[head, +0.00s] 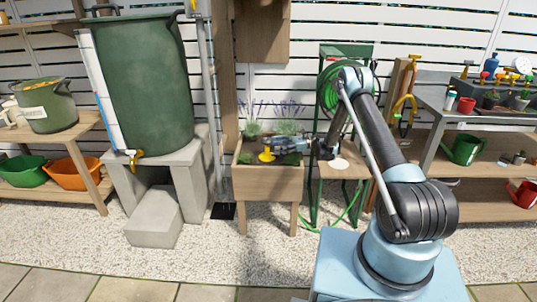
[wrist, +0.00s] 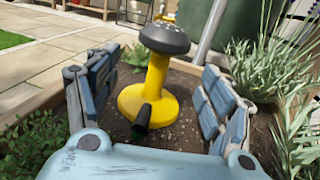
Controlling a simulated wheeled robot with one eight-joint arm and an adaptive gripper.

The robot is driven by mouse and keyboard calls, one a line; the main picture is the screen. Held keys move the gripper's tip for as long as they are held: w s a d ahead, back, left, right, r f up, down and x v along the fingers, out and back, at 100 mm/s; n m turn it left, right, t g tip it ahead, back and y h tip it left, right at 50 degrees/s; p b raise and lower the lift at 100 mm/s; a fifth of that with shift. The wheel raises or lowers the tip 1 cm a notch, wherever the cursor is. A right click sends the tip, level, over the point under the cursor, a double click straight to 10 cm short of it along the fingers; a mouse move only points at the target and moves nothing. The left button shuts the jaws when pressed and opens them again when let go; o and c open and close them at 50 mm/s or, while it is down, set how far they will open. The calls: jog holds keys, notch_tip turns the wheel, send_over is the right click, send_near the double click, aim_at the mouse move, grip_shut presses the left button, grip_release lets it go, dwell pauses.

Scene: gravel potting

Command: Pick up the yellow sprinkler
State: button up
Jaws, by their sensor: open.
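The yellow sprinkler (wrist: 157,85) stands upright on the soil of a wooden planter (head: 265,184). In the wrist view it has a round yellow base, a yellow stem and a dark grey perforated head, with a dark hose inlet facing me. In the head view only a small yellow part (head: 267,156) shows at the tip of my gripper (head: 289,147). In the wrist view my gripper (wrist: 155,100) is open, with one blue finger on each side of the sprinkler. I see gaps between the fingers and the sprinkler.
Lavender (head: 270,118) grows at the back of the planter, and leafy plants (wrist: 45,145) flank the fingers. A green barrel (head: 148,85) stands on concrete blocks to the left. A potting bench (head: 440,105) stands at the right. Gravel lies in front.

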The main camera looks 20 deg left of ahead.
aim_at(267, 146)
jog(key=shift+x, duration=2.6)
jog(key=shift+r, duration=0.2)
jog(key=c, duration=1.4)
